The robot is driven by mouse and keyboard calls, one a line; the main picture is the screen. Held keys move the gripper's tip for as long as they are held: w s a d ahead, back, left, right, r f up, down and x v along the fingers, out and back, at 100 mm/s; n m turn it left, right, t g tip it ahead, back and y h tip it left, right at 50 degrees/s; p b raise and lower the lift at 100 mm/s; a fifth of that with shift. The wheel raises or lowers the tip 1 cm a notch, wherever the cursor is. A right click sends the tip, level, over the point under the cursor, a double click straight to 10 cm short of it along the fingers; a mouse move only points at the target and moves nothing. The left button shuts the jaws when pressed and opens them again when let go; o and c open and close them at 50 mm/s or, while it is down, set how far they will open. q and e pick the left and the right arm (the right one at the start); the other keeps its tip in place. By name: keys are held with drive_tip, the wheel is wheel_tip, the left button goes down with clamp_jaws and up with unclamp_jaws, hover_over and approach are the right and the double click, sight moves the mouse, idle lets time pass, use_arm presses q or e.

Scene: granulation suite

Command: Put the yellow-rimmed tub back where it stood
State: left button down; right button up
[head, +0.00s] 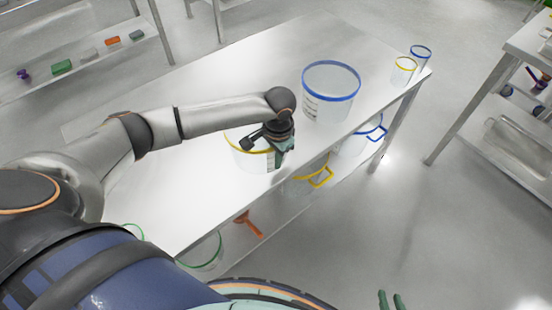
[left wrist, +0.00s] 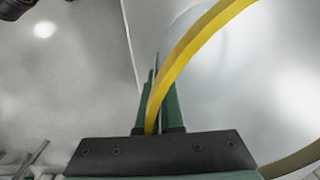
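The yellow-rimmed tub (head: 245,158) is a clear tub at the front part of the white table, partly hidden by my left gripper. My left gripper (head: 279,158) reaches down over its right side. In the left wrist view, the yellow rim (left wrist: 190,55) runs between the two green fingers (left wrist: 160,110), which close on the rim and wall. The tub looks upright; I cannot tell whether its base touches the table. My right gripper (head: 391,301) shows only its two green fingertips at the bottom edge, apart and with nothing between them.
The white table (head: 190,195) has free room left of the tub. A large blue-rimmed tub (head: 331,95) stands to the right, with a small yellow-rimmed beaker (head: 403,72) and a blue-rimmed one (head: 420,55) at the far corner. A lower shelf holds jugs and an orange scoop (head: 248,222).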

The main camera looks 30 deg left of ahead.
use_arm(q)
drive_tip(key=c, duration=1.5)
unclamp_jaws()
drive_tip(key=shift+f, duration=0.1)
drive_tip(key=o, duration=0.4)
drive_tip(key=r, duration=0.4)
drive_tip(key=r+p, duration=0.1)
drive_tip(key=r, duration=0.7)
drive_tip(key=shift+s+d+r, duration=0.1)
drive_tip(key=shift+d+r, duration=0.1)
drive_tip(key=shift+d, duration=0.05)
drive_tip(key=shift+f, duration=0.1)
